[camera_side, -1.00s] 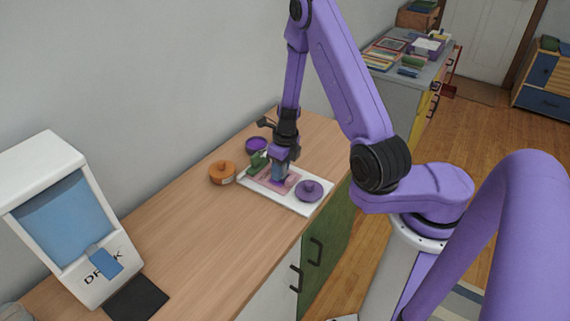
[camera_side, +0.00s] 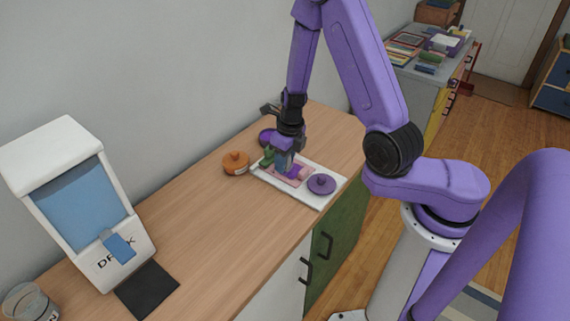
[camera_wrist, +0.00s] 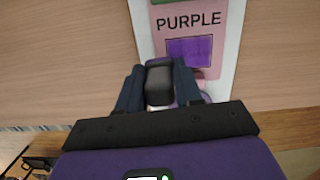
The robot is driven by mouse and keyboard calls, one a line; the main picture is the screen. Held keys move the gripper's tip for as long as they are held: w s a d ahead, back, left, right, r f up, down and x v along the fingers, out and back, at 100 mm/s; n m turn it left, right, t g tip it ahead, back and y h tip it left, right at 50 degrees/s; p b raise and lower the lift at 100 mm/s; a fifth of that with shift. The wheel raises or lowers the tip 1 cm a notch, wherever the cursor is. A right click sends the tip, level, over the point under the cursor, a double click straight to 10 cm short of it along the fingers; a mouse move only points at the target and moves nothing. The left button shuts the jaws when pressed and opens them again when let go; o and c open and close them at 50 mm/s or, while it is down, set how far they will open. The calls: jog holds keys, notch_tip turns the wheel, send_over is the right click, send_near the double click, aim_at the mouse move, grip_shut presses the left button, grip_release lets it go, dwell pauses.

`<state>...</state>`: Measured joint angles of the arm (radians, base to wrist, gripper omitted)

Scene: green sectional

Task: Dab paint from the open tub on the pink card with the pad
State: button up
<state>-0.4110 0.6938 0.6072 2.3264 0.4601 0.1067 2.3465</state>
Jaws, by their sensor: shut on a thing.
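My gripper (camera_side: 284,166) is over the white board (camera_side: 325,202), its fingers shut on a dark grey pad (camera_wrist: 159,82) that shows between them in the wrist view. The pink card (camera_wrist: 206,72) lies on the board. It reads "PURPLE" and has a purple square (camera_wrist: 190,52). The square also shows just right of the fingers in the side view (camera_side: 294,171). A purple lidded tub (camera_side: 322,183) sits on the board's right part. The pad's underside is hidden, so I cannot tell whether it touches anything.
An orange lidded tub (camera_side: 236,163) stands left of the board. Something green (camera_side: 267,157) is beside my fingers. A white drink dispenser (camera_side: 75,205) and a black mat (camera_side: 147,289) are at the counter's near left. The wooden counter (camera_side: 200,235) between is clear.

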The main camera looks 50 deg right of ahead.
jog(key=shift+r, duration=2.2)
